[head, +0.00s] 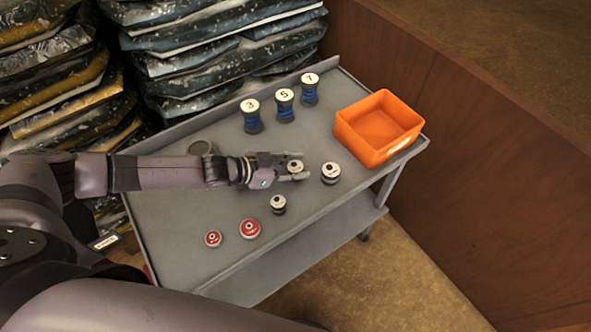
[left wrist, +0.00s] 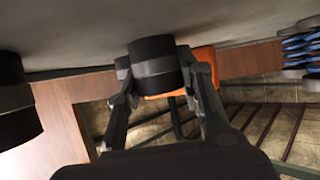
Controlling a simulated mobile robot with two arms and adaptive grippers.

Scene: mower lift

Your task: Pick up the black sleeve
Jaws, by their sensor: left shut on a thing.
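My left gripper (head: 298,167) reaches in from the left, low over the grey cart top. It is shut on a black sleeve (head: 294,167) with a pale top. In the left wrist view this sleeve (left wrist: 153,66) is black with a grey band and sits between the two fingers. Whether it touches the cart top is hard to tell. A second black sleeve (head: 331,174) stands just right of the gripper, and a third, smaller one (head: 278,204) stands nearer the front. My right gripper is not in view.
The grey cart (head: 190,207) holds an orange bin (head: 376,128) at the right. Blue spools marked 3 (head: 252,117), 5 (head: 284,105) and 7 (head: 310,90) stand at the back. Two red discs (head: 250,229) lie in front. A grey round piece (head: 201,148) is behind my arm.

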